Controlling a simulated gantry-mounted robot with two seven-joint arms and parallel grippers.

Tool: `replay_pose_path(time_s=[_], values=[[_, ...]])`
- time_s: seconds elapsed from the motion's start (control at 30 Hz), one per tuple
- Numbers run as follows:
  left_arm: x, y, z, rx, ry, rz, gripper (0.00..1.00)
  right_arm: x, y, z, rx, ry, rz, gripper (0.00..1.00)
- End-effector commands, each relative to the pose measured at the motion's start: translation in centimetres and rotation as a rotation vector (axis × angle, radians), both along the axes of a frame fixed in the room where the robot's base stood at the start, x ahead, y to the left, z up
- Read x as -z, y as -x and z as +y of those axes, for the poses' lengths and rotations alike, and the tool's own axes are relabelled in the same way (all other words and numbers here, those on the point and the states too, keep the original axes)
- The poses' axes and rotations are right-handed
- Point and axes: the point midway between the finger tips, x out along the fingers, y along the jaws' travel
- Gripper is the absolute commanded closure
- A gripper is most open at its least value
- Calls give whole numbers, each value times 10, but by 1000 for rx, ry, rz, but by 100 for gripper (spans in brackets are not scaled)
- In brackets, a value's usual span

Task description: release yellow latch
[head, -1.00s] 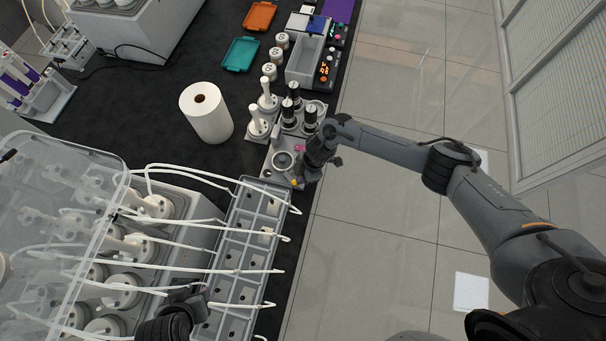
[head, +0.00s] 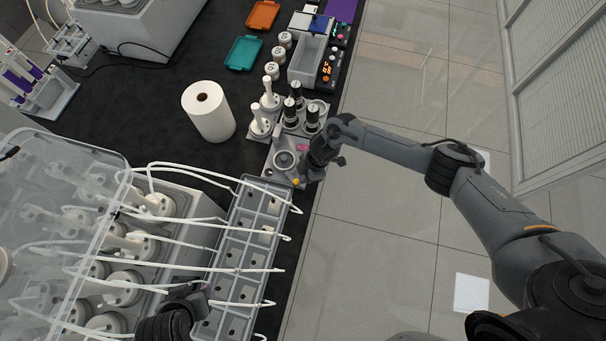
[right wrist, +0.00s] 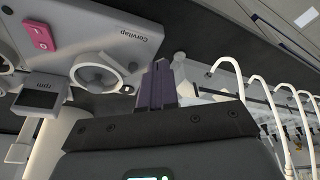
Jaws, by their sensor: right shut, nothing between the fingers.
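The yellow latch (head: 296,181) shows as a small yellow spot at the front edge of the grey device (head: 271,173), near the round socket. My right gripper (head: 306,177) is shut and empty, just right of the latch; contact cannot be told. In the right wrist view the shut dark fingers (right wrist: 157,84) point at the edge of the device labelled Corvitap (right wrist: 120,48). The latch cannot be made out there. My left gripper (head: 192,298) is at the bottom left over the tube rack; its fingers are unclear.
A pink switch (right wrist: 40,36) sits on the device. Black-topped bottles (head: 293,103) stand behind. The grey rack (head: 247,225) with white tubes lies in front. A paper roll (head: 208,112) stands to the left.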

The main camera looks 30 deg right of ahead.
Motion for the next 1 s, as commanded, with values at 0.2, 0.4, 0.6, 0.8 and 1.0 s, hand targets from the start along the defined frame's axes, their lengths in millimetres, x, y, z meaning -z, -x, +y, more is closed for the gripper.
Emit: replay_pose_path(time_s=[0.2,0.4,0.6,0.8,1.0], values=[[-12,0,1,2,-3,0,57,-9,3,-29,2,2,0,100],[-7,0,1,5,-7,-2,57,-46,0,-40,-1,-1,-6,100],[-3,0,3,10,-15,-1,57,-78,0,-50,-2,0,-5,100],[-1,0,3,9,-14,-1,57,-97,0,-55,-1,-1,-4,100],[-1,0,2,6,-9,0,57,-102,0,-57,-1,-1,-3,100]])
